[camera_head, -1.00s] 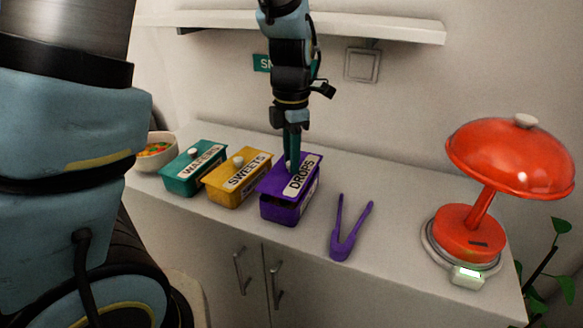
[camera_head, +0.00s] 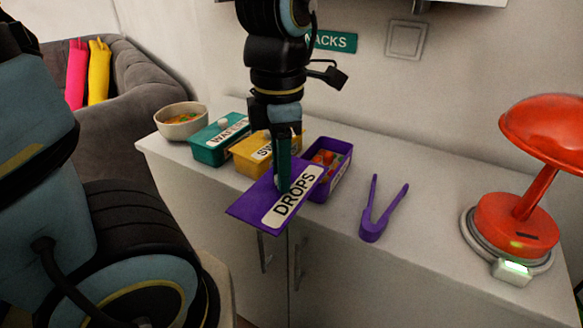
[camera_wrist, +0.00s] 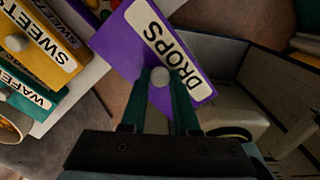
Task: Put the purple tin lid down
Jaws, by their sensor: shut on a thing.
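The purple tin lid (camera_head: 252,206), labelled DROPS, is held by its knob in my gripper (camera_head: 284,186). In the wrist view the lid (camera_wrist: 125,55) has its round pale knob between the two green fingers of my gripper (camera_wrist: 159,90). In the head view the lid appears in front of the cabinet's front edge, off its tin. The purple tin (camera_head: 335,176) stands open on the cabinet top with colourful pieces inside. The lid hides part of the tin's near left side.
The yellow SWEETS tin (camera_head: 250,160) and green WAFERS tin (camera_head: 212,150) stand lidded to the left, beside a bowl (camera_head: 182,128). Purple tongs (camera_head: 372,228) lie right of the open tin. A red lamp (camera_head: 517,222) stands farther right. Cabinet top (camera_head: 430,205) between tongs and lamp is clear.

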